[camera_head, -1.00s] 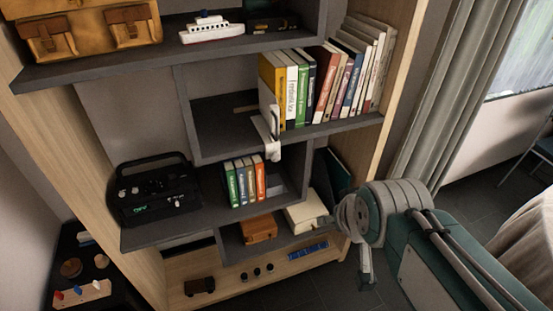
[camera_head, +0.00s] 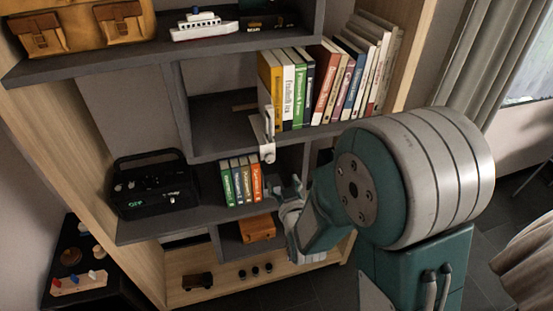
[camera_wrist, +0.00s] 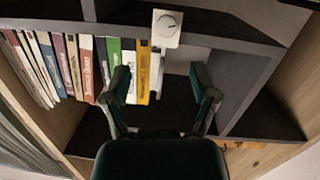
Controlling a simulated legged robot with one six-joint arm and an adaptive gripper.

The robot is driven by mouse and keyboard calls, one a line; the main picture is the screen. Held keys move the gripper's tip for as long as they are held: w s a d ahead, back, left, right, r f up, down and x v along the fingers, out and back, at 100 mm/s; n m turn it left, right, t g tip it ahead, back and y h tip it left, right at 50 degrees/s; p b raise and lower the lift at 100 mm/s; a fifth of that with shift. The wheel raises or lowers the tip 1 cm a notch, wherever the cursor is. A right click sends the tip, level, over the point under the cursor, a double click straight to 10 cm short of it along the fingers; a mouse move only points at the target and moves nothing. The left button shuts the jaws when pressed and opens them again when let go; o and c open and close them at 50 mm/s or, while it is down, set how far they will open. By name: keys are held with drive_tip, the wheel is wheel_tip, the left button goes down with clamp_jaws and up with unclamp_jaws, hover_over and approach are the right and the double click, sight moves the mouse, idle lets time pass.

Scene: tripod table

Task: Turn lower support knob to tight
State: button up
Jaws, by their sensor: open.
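A white book support with a clamp (camera_head: 267,153) is fixed at the front edge of the middle shelf, beside the yellow book. In the wrist view its round knob (camera_wrist: 168,21) faces me, with a dark line across it; I cannot tell whether it is tight or loose. My gripper (camera_wrist: 160,82) is open and empty, its two dark fingers on either side of the support's line, and the knob lies beyond the fingertips. In the head view my gripper (camera_head: 296,188) is small and partly hidden by my arm, below and to the right of the clamp.
A row of books (camera_head: 330,75) stands right of the support. Below are small books (camera_head: 241,180), a black radio (camera_head: 150,185) and an orange box (camera_head: 258,229). The shelf boards and the wooden side panel (camera_head: 425,60) border the space around my arm.

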sight(270, 161)
drive_tip(key=shift+n+t+y, duration=0.3)
drive_tip(key=shift+t, duration=0.5)
drive_tip(key=x, duration=0.3)
drive_tip(key=f+x, duration=0.1)
drive_tip(key=x, duration=0.3)
drive_tip(key=a+x, duration=0.1)
drive_tip(key=x, duration=0.2)
drive_tip(key=shift+w+f, duration=0.15)
drive_tip(key=shift+f, duration=0.2)
clamp_jaws()
